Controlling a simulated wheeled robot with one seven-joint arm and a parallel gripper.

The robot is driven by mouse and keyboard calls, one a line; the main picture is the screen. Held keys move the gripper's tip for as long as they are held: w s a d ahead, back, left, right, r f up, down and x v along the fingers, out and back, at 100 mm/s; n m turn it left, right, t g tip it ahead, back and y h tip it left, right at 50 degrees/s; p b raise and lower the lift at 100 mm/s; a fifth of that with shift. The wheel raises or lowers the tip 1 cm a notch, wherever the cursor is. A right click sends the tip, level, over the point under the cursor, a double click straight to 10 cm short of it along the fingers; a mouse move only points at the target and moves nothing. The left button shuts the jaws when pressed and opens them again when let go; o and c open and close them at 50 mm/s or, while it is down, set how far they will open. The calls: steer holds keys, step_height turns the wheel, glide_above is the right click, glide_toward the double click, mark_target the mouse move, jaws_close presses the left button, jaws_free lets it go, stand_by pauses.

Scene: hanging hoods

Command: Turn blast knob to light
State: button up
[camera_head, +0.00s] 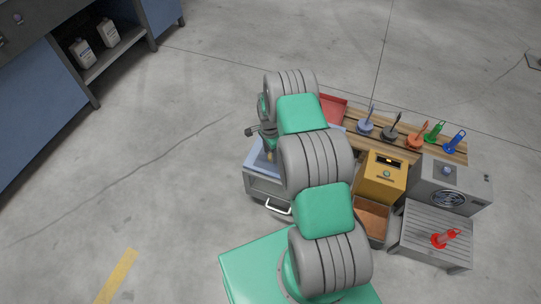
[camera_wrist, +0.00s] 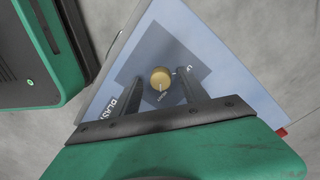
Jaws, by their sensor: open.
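The blast knob (camera_wrist: 160,78) is a small round yellow-tan dial on a dark grey patch of a blue-grey panel (camera_wrist: 217,70). White lettering reading "BLAST" shows at the panel's lower left, partly covered by a finger; smaller marks around the knob are hard to read. My gripper (camera_wrist: 159,80) is open, one finger on each side of the knob, with visible gaps in the wrist view. I cannot tell how far above the panel the fingertips are. In the head view the panel box (camera_head: 262,186) stands left of my arm, which hides much of it.
Right of my arm are a yellow box (camera_head: 383,178), a grey unit with a fan (camera_head: 447,186) and a slatted grey table (camera_head: 432,250) bearing a red tool (camera_head: 446,238). Several colored tools stand on a wooden rack (camera_head: 350,142) behind. Floor at left is clear.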

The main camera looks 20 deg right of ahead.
steer(key=shift+f, duration=0.45)
jaws_close()
stand_by(0.3)
